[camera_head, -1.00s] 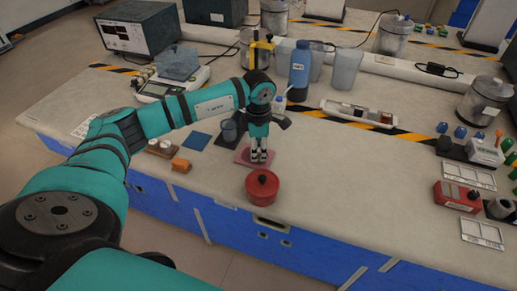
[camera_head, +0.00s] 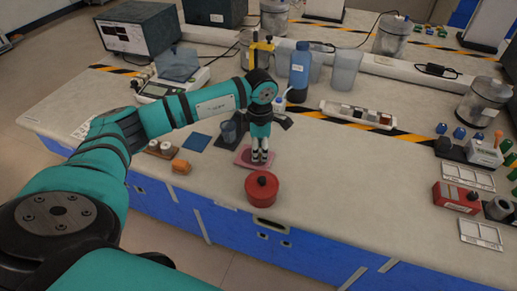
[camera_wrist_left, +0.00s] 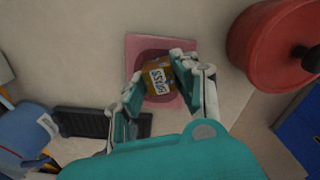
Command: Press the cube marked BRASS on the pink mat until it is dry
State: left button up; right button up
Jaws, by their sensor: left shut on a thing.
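The pink mat (camera_head: 243,157) lies on the bench near its front edge. In the wrist view the mat (camera_wrist_left: 136,46) has a darker, wet-looking patch around the cube. The brass-coloured cube (camera_wrist_left: 158,77) has a white label with dark letters, partly readable and ending in SS. My left gripper (camera_head: 260,161) points down over the mat. In the wrist view its fingers (camera_wrist_left: 157,80) are shut on the cube from both sides. The cube is at or just above the mat; I cannot tell whether it touches. The fingers hide it in the head view.
A red lidded pot (camera_head: 261,188) stands close in front of the mat. A blue mat (camera_head: 197,142) and an orange block (camera_head: 181,166) are to the left. A blue bottle (camera_head: 300,72) and a tray of small blocks (camera_head: 357,115) are behind. Bench right of the pot is clear.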

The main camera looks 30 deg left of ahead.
pick_arm(q)
jog(key=shift+d+r, duration=0.1)
jog(key=shift+r, duration=0.15)
dwell(0.3)
jog(key=shift+f+b, duration=0.55)
jog(key=shift+f, duration=0.1)
dwell(0.8)
jog(key=shift+f, duration=0.15)
dwell(1.1)
jog(key=shift+a+r, duration=0.35)
jog(key=shift+r, duration=0.45)
jog(key=shift+f+b, duration=0.3)
jog(key=shift+f, duration=0.35)
dwell(0.5)
